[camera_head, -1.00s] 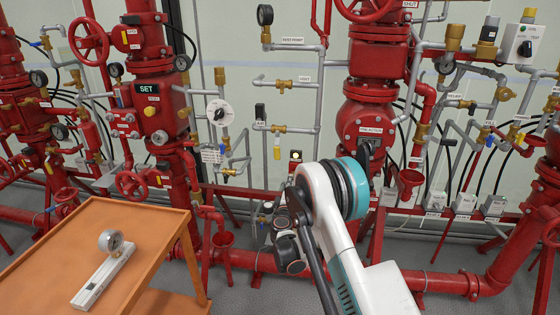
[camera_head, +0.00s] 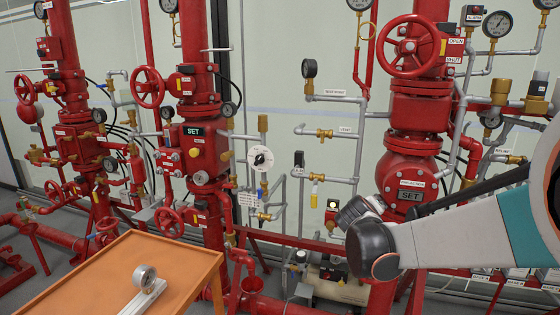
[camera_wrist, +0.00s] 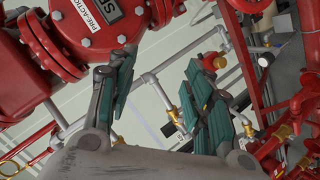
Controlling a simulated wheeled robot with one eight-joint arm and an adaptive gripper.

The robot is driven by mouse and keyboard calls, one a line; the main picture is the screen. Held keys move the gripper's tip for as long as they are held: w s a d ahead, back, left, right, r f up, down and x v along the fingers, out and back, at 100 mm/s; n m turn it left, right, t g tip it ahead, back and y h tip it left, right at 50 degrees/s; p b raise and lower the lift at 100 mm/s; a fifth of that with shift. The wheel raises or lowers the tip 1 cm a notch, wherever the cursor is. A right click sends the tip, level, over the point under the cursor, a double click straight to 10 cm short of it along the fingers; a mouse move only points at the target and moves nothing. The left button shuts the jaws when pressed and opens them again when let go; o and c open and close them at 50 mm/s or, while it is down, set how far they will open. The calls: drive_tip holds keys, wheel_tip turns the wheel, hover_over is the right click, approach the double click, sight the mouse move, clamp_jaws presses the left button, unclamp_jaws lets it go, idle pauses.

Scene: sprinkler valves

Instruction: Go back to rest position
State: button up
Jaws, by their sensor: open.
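In the wrist view my gripper (camera_wrist: 160,95) is open, its two green-padded fingers apart with nothing between them. Past the fingers are thin grey pipes and brass valves, and the red pre-action valve (camera_wrist: 95,22) with its SET plate fills the upper left, tilted. In the head view my arm comes in from the right edge, and its dark wrist end is in front of the pipes, just below and left of the red pre-action valve (camera_head: 408,180). The fingertips are hard to make out there.
An orange cart (camera_head: 190,262) stands at the lower left with a gauge (camera_head: 145,278) on a white base. Red risers, a handwheel (camera_head: 412,46), gauges and grey pipes line the wall. A small compressor (camera_head: 335,285) stands on the floor behind my arm.

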drive_tip(key=s+a+f+m+g+y, duration=0.1)
drive_tip(key=s+a+m+g+y, duration=0.1)
drive_tip(key=s, duration=1.6)
drive_tip(key=s+a+f+m+g+y, duration=0.2)
drive_tip(key=s+a+y, duration=0.2)
drive_tip(key=s, duration=1.4)
drive_tip(key=shift+s+m+g, duration=0.3)
drive_tip(key=shift+s+m, duration=0.05)
drive_tip(key=shift+m, duration=0.05)
